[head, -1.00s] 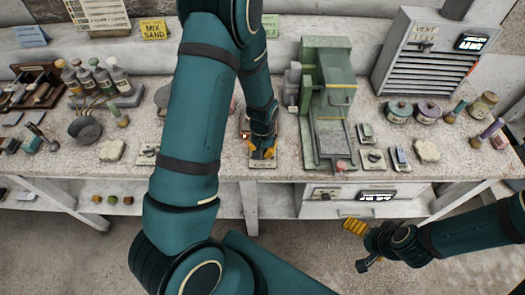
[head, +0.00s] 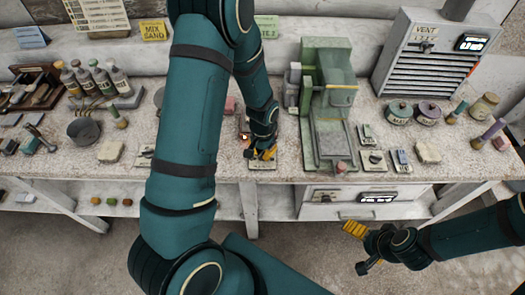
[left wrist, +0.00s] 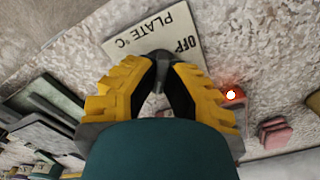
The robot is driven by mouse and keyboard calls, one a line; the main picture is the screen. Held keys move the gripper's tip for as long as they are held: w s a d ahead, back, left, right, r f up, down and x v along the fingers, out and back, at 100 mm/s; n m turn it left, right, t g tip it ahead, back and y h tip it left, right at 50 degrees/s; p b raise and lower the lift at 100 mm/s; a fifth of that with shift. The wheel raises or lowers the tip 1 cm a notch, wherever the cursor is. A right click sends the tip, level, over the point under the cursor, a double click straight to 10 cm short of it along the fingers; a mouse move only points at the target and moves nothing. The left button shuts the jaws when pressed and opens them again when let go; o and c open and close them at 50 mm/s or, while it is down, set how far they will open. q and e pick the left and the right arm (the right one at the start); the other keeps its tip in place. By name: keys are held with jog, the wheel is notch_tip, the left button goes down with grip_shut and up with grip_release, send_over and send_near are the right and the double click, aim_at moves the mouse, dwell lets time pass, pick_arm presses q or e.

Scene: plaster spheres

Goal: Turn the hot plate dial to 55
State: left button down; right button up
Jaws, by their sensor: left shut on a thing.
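The hot plate's pale label plate (left wrist: 128,42) reads "PLATE °C" and "OFF", upside down in the left wrist view. The dark dial knob (left wrist: 163,57) stands on it, between the fingertips of my left gripper (left wrist: 165,75), which is shut on it. The knob's pointer and most of the scale are hidden, so I cannot read its setting. An orange-red lamp (left wrist: 231,95) glows beside the gripper. In the head view, the left gripper (head: 263,152) is at the label plate (head: 262,166) near the bench's front edge. My right gripper (head: 358,248) is open and empty, in front of the bench.
A green machine (head: 326,90) stands just right of the left gripper. Small dial plates (head: 375,159) lie right of it, with lidded jars (head: 399,112) behind. A grey vented cabinet (head: 425,60) is at the back right. Bottles (head: 102,77) and a pan (head: 83,131) stand at left.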

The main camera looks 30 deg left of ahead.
aim_at(262, 153)
pick_arm(q)
jog(key=c, duration=1)
grip_release()
jog(key=shift+c, duration=0.2)
jog(key=shift+r, duration=0.5)
notch_tip(262, 153, up, 11)
